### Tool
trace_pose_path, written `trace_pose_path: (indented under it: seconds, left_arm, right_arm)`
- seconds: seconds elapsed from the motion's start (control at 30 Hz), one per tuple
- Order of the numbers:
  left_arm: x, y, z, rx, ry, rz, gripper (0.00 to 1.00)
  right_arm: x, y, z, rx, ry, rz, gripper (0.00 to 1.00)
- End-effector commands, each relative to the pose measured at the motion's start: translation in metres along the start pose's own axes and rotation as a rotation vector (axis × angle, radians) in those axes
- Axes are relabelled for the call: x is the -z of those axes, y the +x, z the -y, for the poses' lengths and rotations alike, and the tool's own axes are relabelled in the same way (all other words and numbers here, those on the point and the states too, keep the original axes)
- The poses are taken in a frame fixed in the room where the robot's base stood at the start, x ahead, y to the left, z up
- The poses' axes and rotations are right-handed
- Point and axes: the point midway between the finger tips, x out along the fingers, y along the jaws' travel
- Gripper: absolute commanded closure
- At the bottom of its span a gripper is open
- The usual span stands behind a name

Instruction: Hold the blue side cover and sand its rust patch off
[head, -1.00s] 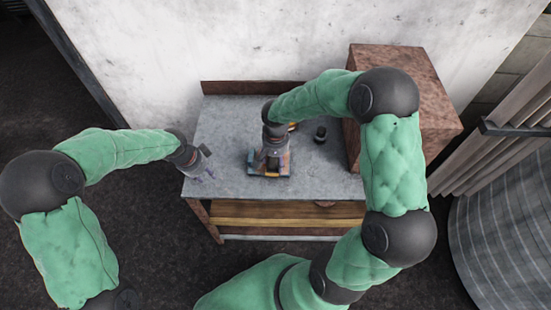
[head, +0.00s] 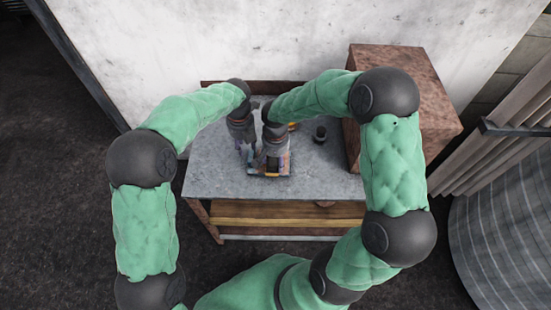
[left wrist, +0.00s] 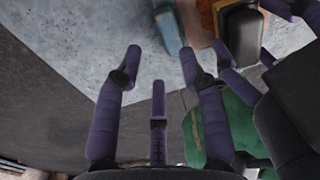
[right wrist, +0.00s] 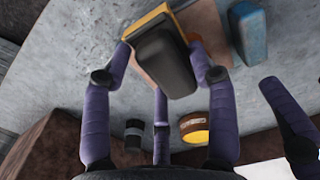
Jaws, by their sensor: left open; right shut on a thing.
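The blue side cover shows as a blue block-like piece on the workbench, at the top of the left wrist view (left wrist: 170,30) and the right wrist view (right wrist: 249,34). My left gripper (head: 245,155) is open and empty just short of it; its fingers (left wrist: 160,62) point towards it. My right gripper (head: 272,164) is shut on a black block with a yellow edge (right wrist: 165,62), which looks like the sanding block. A brownish, rust-coloured area (right wrist: 204,18) lies beside and under the block. Whether the block touches it I cannot tell.
The grey workbench top (head: 325,180) is clear at front right. A black cylinder (head: 320,133) and an orange-yellow round container (right wrist: 194,128) stand behind the right gripper. A large rusty box (head: 400,65) stands at the right. The two grippers are close together.

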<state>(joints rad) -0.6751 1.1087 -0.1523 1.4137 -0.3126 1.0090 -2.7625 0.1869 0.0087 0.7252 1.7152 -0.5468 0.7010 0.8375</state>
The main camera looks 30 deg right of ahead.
Motion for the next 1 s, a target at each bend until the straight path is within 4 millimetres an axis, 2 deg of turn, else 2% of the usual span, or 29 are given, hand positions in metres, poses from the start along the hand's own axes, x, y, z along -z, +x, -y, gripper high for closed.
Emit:
trace_pose_path:
  seconds: [0.27,0.7,1.0]
  left_arm:
    - [-0.001,0.001,0.010,-0.010,0.109,-0.009,0.59]
    - [0.000,0.050,0.009,-0.010,0.107,-0.010,0.59]
    - [-0.001,0.073,0.009,-0.009,0.106,-0.009,0.59]
  right_arm:
    - [0.000,0.000,0.000,0.000,0.000,-0.001,0.79]
    - [0.000,0.000,0.000,0.000,0.000,-0.001,0.79]
    - [0.000,0.000,0.000,0.000,0.000,-0.001,0.79]
